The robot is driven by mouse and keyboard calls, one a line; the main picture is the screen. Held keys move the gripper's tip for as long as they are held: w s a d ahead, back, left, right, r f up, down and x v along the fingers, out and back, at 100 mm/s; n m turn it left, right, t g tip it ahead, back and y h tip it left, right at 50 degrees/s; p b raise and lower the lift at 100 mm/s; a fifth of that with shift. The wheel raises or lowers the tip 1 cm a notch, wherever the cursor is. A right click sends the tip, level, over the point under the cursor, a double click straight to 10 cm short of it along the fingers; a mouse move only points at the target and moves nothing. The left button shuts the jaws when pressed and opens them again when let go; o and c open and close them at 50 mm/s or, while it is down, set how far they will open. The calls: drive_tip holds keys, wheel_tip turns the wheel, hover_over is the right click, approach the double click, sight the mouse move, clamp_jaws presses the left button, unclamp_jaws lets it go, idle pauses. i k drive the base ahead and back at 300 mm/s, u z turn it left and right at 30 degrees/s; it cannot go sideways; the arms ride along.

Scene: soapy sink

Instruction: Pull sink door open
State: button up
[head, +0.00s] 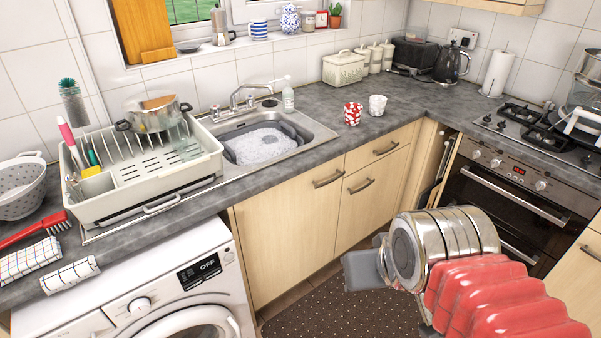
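The sink door (282,232) is a pale wood cabinet panel below the sink, with a curved metal handle (328,178) near its top right corner. It looks closed, flush with the cabinet front. My gripper (362,270) is at the lower right, a grey end on my silver and red arm. It is in front of the cabinets, to the right of the sink door and lower in the picture than its handle, apart from the handle. Its fingers are seen at an angle that does not show any gap between them.
A second cabinet door with its own handle (361,186) and a drawer handle (386,147) are right of the sink door. A washing machine (150,290) stands to the left and an oven (505,215) to the right. A dark dotted mat (310,312) covers the floor.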

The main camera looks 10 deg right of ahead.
sight(287, 232)
drive_tip(key=u, duration=0.45)
drive_tip(key=i, duration=1)
drive_tip(key=u, duration=0.4)
